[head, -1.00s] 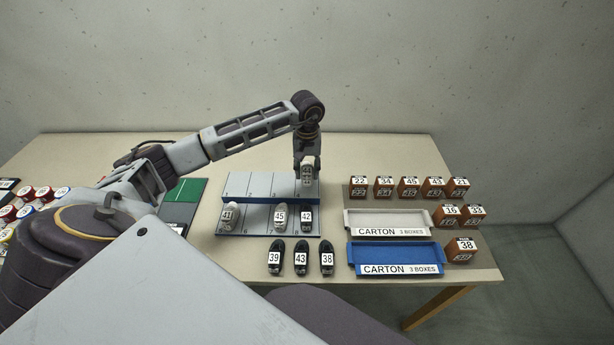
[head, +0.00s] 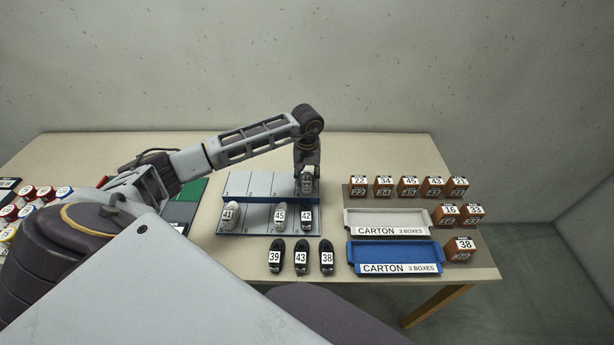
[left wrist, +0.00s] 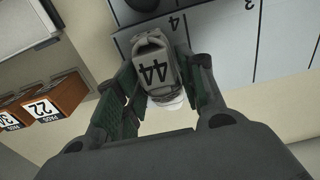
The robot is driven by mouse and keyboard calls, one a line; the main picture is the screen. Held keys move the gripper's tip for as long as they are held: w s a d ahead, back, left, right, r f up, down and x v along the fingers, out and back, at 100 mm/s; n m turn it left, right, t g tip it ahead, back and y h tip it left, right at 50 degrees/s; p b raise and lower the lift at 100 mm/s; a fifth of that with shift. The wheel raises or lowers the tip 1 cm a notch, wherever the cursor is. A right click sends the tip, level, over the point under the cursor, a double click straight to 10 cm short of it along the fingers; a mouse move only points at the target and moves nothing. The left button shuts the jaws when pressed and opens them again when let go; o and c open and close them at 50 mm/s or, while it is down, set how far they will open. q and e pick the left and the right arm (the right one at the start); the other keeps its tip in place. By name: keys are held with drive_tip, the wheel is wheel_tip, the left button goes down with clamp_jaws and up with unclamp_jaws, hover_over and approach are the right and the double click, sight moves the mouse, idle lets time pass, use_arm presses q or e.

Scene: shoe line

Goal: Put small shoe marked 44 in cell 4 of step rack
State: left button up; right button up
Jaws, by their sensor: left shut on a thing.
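The small grey shoe marked 44 (left wrist: 154,70) is between the fingers of my left gripper (left wrist: 158,88), which is shut on it. In the head view my left gripper (head: 307,180) is over the right end of the upper row of the step rack (head: 262,186), and the shoe there is partly hidden by the fingers. In the left wrist view the shoe's far end overlaps the rack cell marked 4 (left wrist: 180,27); I cannot tell whether it touches the surface. My right gripper is not in view.
The rack's lower row holds shoes 41 (head: 229,215), 45 (head: 280,215) and 42 (head: 306,216). Shoes 39 (head: 275,257), 43 (head: 301,257) and 38 (head: 327,257) stand in front. White (head: 425,219) and blue cartons (head: 395,249) and several brown boxes (head: 358,187) are at the right.

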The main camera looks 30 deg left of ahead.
sight(307, 175)
use_arm(q)
drive_tip(key=shift+f, duration=0.15)
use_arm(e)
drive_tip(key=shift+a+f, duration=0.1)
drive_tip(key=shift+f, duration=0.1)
use_arm(q)
drive_tip(key=o, duration=1)
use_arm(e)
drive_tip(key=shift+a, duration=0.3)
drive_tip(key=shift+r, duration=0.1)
use_arm(q)
drive_tip(key=shift+r, duration=0.9)
wheel_tip(307, 175, up, 11)
drive_tip(key=shift+f+b, duration=0.2)
drive_tip(key=shift+b, duration=0.8)
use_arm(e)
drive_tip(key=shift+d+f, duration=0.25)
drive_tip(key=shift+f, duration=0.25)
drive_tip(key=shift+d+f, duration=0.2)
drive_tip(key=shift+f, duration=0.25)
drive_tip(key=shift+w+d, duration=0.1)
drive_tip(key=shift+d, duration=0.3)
